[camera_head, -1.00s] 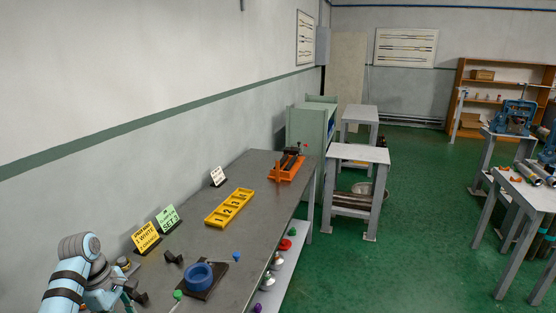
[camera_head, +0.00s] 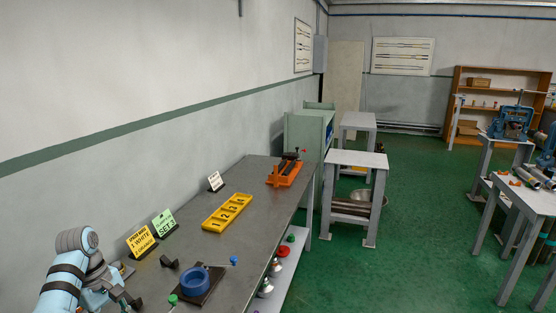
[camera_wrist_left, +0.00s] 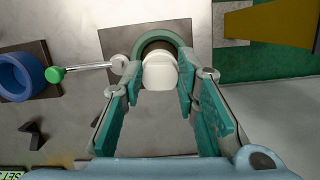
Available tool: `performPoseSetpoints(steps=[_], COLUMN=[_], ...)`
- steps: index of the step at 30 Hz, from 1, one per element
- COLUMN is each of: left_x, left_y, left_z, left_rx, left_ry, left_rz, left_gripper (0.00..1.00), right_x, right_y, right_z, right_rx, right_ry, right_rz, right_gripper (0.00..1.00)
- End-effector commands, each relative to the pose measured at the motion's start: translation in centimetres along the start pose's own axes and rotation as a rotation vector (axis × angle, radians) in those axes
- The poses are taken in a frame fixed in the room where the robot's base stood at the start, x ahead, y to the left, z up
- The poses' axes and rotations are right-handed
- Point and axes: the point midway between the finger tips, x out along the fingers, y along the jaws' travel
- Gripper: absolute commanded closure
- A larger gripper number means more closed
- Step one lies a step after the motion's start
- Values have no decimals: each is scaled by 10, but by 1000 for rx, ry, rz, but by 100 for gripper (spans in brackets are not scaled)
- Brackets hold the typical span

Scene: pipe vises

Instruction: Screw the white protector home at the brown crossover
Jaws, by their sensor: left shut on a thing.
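My left gripper (camera_wrist_left: 159,92) is shut on the white protector (camera_wrist_left: 160,72), which sits between its teal finger pads in the left wrist view. Just beyond the protector is a grey-green ring (camera_wrist_left: 184,46) with a dark brownish inside, over a brown-grey plate (camera_wrist_left: 115,42). The protector covers much of this opening, so I cannot tell the brown crossover apart or whether the threads are engaged. In the head view my left gripper (camera_head: 124,303) is low at the left, and the protector does not show there. My right gripper is not in view.
A blue ring vise (camera_head: 195,279) on a dark plate stands close to the right of my left gripper. A yellow numbered tray (camera_head: 227,213), sign cards (camera_head: 141,242) and an orange vise (camera_head: 285,173) stand farther along the bench.

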Motion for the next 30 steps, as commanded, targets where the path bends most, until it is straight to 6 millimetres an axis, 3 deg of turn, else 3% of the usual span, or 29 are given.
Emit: performPoseSetpoints(steps=[4,5,9,20,30], left_x=[2,2,1,-6,-67], left_y=[-1,-1,-1,0,0], left_z=[1,1,1,1,14], left_rx=[-1,-1,-1,-2,-2], left_ry=[-4,-4,-3,-1,0], left_rz=[-4,-4,-3,0,0], left_gripper=[100,70,48,48,48], right_x=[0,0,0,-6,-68], right_y=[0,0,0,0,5], right_z=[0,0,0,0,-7], right_rx=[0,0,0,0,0], right_ry=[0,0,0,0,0], right_rz=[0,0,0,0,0], right_gripper=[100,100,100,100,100])
